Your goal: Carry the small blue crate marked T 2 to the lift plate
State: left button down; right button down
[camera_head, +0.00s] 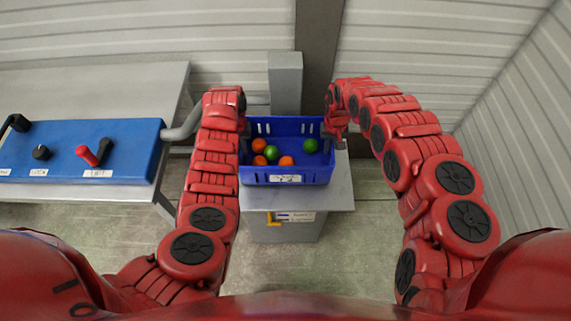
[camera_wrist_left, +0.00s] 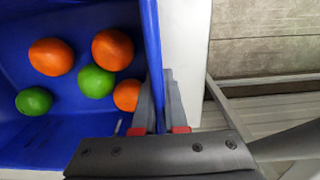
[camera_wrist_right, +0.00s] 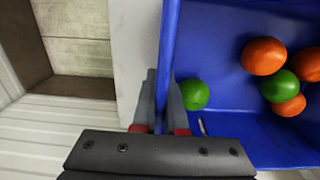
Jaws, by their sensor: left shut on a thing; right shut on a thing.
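The small blue crate (camera_head: 318,176) is in the middle of the head view, with a white label on its front wall too small to read surely. My left gripper (camera_head: 244,132) is shut on the crate's left wall, one finger on each side, as the left wrist view (camera_wrist_left: 159,105) shows. My right gripper (camera_head: 331,136) is shut on the right wall in the same way, also seen in the right wrist view (camera_wrist_right: 161,105). The crate looks level, over or on a grey plate (camera_head: 342,192); I cannot tell whether they touch.
A pedestal (camera_head: 285,229) with a label and a yellow mark stands under the plate. A grey post (camera_head: 285,80) stands behind the crate. At left, a metal table (camera_head: 90,85) carries a blue control panel (camera_head: 60,140) with a black knob and a red lever (camera_head: 87,155). Corrugated walls close the back and right.

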pick_arm(q)
jog(key=c, duration=1)
grip_release()
jog(key=shift+f, duration=0.15)
pick_arm(e)
jog(key=c, duration=1)
grip_release()
jog(key=shift+f, duration=0.15)
pick_arm(q)
jog(key=shift+o, duration=0.2)
pick_arm(e)
jog(key=shift+o, duration=0.2)
pick_arm(q)
notch_tip(320, 180, up, 12)
jog(key=shift+f, duration=0.1)
pick_arm(e)
notch_tip(320, 180, up, 12)
